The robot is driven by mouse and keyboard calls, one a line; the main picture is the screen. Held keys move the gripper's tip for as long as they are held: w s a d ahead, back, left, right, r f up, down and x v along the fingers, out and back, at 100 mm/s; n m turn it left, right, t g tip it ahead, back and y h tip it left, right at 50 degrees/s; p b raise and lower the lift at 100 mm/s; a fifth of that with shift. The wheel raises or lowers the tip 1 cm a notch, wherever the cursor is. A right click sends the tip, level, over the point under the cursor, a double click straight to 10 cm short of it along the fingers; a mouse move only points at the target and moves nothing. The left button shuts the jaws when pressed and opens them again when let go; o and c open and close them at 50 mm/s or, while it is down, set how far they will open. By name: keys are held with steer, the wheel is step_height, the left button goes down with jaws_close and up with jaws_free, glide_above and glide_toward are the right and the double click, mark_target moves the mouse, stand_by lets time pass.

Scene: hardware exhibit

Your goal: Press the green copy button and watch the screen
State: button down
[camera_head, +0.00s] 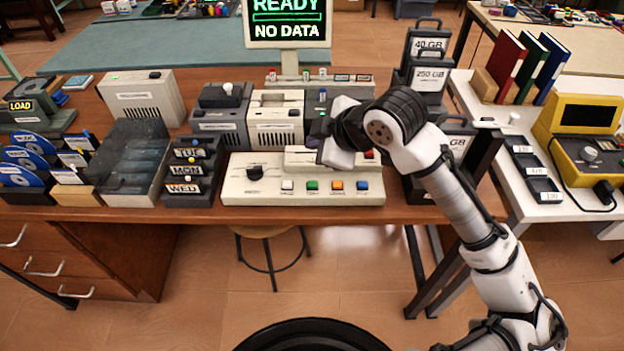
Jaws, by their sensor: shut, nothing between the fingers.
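The green copy button (312,185) is on the front of a cream control panel (258,191), between a white button (287,185) and an orange button (337,185). A blue button (362,185) is at the right end and a black knob (255,172) at the left. The screen (287,22) stands behind and reads "READY" and "NO DATA" in green and white. My gripper (318,134) is shut and empty, above and behind the buttons and apart from the green one. Its fingertips are partly hidden by my wrist.
Grey and cream drive boxes (276,122) stand behind the panel. Weekday trays (188,172) and a clear-lidded disc box (128,158) stand to the left. Black "40 GB" and "250 GB" cases (428,78) stand to the right. Floor in front of the desk (420,213) holds a stool (262,233).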

mark_target(317, 187)
steer(key=shift+d+f, duration=0.1)
stand_by(0.3)
step_height(317, 187, down, 9)
steer(key=b, duration=0.6)
steer(key=shift+b, duration=0.35)
stand_by(1.6)
steer(key=shift+f+b, duration=0.3)
steer(key=shift+b, duration=0.2)
steer(key=shift+f+b, duration=0.4)
steer(key=shift+b, duration=0.05)
stand_by(0.4)
steer(key=shift+r, duration=0.1)
steer(key=shift+r+p, duration=0.6)
steer(key=shift+r, duration=0.15)
steer(key=shift+r+p, duration=1.75)
steer(key=shift+r, duration=0.75)
